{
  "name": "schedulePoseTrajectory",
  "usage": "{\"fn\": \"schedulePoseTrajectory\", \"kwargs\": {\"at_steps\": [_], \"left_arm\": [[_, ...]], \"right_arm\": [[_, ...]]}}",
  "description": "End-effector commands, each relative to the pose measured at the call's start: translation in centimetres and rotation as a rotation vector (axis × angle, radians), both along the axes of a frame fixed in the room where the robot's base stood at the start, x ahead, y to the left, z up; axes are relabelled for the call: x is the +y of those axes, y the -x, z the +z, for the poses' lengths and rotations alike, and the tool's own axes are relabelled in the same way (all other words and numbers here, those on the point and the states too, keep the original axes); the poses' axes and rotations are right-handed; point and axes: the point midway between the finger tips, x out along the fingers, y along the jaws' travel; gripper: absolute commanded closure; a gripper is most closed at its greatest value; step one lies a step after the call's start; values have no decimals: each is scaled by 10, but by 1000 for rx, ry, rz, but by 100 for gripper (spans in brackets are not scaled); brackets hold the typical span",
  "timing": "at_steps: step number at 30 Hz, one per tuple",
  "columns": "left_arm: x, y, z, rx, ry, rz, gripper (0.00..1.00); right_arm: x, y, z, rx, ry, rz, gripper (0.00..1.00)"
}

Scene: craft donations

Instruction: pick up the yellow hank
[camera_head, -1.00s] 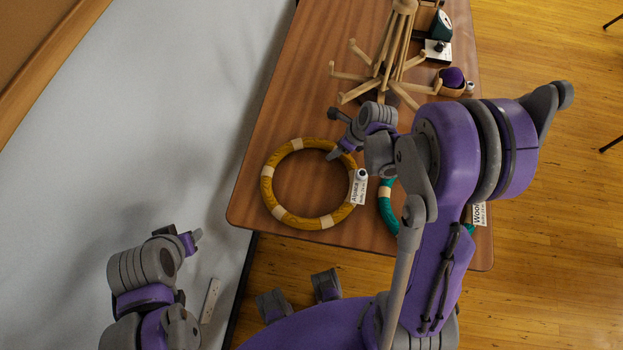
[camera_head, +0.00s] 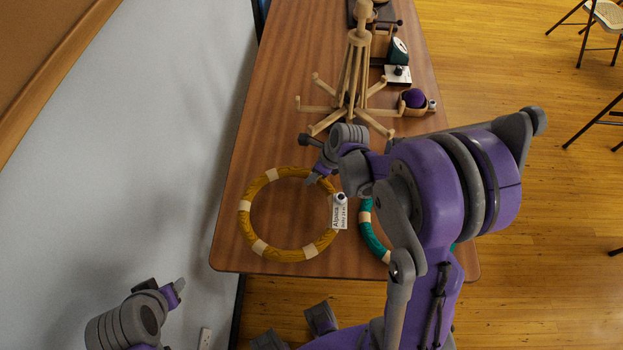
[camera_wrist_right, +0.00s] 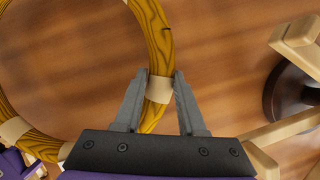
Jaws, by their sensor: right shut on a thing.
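The yellow hank (camera_head: 246,222) is a ring with cream bands and a white tag reading "Alpaca" (camera_head: 339,213), near the front left of the wooden table. My right gripper (camera_head: 310,160) is at the ring's upper right side. In the right wrist view the fingers (camera_wrist_right: 159,90) stand on both sides of the hank (camera_wrist_right: 152,22) at a cream band, shut on it. My left gripper (camera_head: 180,285) is at the lower left, away from the table; its finger opening is not clear.
A teal hank (camera_head: 372,240) lies right of the yellow one, partly behind my right arm. A wooden swift with pegs (camera_head: 352,90) stands behind. A purple ball in a wooden holder (camera_head: 414,98) is further right. A white wall (camera_head: 130,130) borders the left.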

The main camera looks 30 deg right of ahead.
Motion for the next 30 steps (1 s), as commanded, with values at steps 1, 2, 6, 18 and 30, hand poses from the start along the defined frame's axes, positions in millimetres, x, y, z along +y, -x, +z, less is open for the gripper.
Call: {"fn": "schedulePoseTrajectory", "kwargs": {"at_steps": [1,2,6,18,30], "left_arm": [[0,-1,5,-2,0,0,50],[0,-2,6,-3,0,0,50],[0,-5,16,-9,0,0,50],[0,-11,33,-20,0,0,50],[0,-12,37,-23,0,0,50]], "right_arm": [[0,0,16,-1,0,0,100],[0,0,26,-1,0,0,100],[0,0,77,-1,0,0,100],[0,0,202,-1,0,-1,100],[0,0,248,0,0,0,100]]}}
